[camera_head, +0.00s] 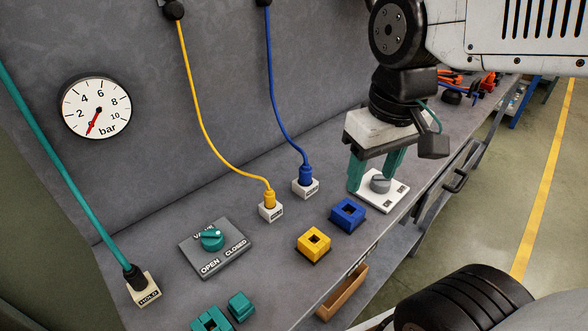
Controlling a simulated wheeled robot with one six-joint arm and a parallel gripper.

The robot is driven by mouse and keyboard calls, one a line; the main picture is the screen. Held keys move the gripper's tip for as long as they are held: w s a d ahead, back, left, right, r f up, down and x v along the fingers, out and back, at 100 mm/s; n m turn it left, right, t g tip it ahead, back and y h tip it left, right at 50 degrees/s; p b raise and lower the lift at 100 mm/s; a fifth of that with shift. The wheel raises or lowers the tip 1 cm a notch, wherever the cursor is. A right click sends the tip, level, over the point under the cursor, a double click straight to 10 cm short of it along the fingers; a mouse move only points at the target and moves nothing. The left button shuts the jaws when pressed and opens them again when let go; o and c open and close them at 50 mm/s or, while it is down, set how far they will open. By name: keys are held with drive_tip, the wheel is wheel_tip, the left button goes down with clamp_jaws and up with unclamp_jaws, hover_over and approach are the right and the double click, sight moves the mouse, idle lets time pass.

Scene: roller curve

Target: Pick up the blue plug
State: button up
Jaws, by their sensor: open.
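The blue plug (305,174) stands upright in a small white holder (305,189) on the grey bench, with its blue cable (274,90) rising to the wall. My gripper (373,188) is to the right of the plug, pointing down over a white plate with a grey knob (380,184). Its two teal fingers are apart, with nothing visibly held between them. Whether the fingers touch the plate or knob I cannot tell. A blue square socket (347,215) sits in front of the plug, nearer the bench edge.
A yellow plug (269,198) stands in its holder left of the blue one, with a yellow socket (313,244) in front. A valve panel (216,247), teal cable (60,165) and teal blocks (213,320) lie left. A gauge (96,107) hangs on the wall.

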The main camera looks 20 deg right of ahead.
drive_tip(key=w+a+f+n, duration=0.1)
drive_tip(key=w+n, duration=0.1)
drive_tip(key=w, duration=0.8)
drive_tip(key=n+g, duration=0.1)
drive_tip(key=n, duration=0.1)
hover_over(306, 165)
drive_tip(key=f, duration=0.4)
drive_tip(key=shift+a, duration=0.2)
drive_tip(key=shift+w+f, duration=0.25)
drive_tip(key=shift+f, duration=0.5)
drive_tip(key=f, duration=0.6)
drive_tip(key=shift+s+d+f, duration=0.15)
drive_tip(key=shift+d+f, duration=0.05)
drive_tip(key=shift+f, duration=0.2)
drive_tip(key=c, duration=1.1)
